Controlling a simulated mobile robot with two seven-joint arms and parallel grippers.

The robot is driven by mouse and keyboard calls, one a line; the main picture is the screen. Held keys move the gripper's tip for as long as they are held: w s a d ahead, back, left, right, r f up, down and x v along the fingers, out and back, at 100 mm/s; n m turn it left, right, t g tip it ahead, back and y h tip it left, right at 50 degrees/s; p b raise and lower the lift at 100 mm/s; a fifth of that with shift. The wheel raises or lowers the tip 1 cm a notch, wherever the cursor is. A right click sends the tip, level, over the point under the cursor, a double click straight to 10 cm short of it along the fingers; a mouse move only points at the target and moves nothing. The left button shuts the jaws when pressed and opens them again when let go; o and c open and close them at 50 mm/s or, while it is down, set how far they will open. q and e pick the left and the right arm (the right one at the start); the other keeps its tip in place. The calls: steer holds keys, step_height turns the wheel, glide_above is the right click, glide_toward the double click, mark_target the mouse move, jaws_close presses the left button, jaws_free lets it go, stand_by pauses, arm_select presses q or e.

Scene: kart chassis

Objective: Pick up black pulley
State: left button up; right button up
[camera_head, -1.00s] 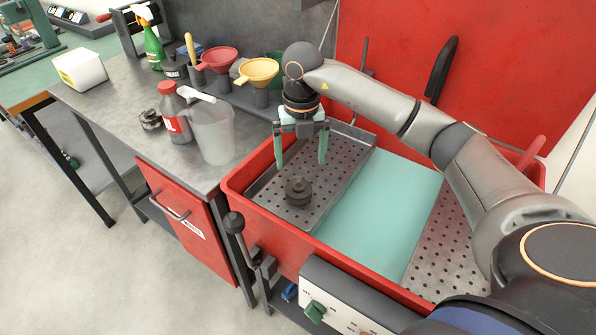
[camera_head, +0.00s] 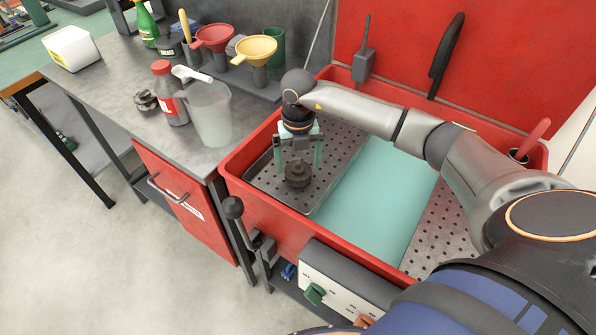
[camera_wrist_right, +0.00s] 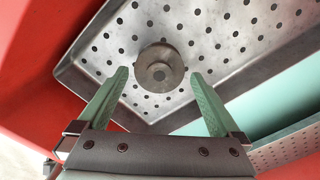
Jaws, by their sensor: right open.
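The black pulley (camera_head: 298,174) sits on the perforated metal tray (camera_head: 338,146) in the left part of the red basin. My right gripper (camera_head: 298,166) is open above it, pointing down, with one green finger to each side in the head view. My left gripper is not in view.
The red basin's rim (camera_head: 262,199) surrounds the tray, with a teal surface (camera_head: 375,200) to its right. A bench on the left carries a clear jug (camera_head: 209,112), a red-capped bottle (camera_head: 168,92) and funnels (camera_head: 257,48). A control box (camera_head: 345,285) is in front.

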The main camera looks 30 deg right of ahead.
steer(key=shift+f, duration=1.25)
jaws_close()
steer(key=shift+w+r, duration=0.1)
steer(key=shift+r, duration=0.05)
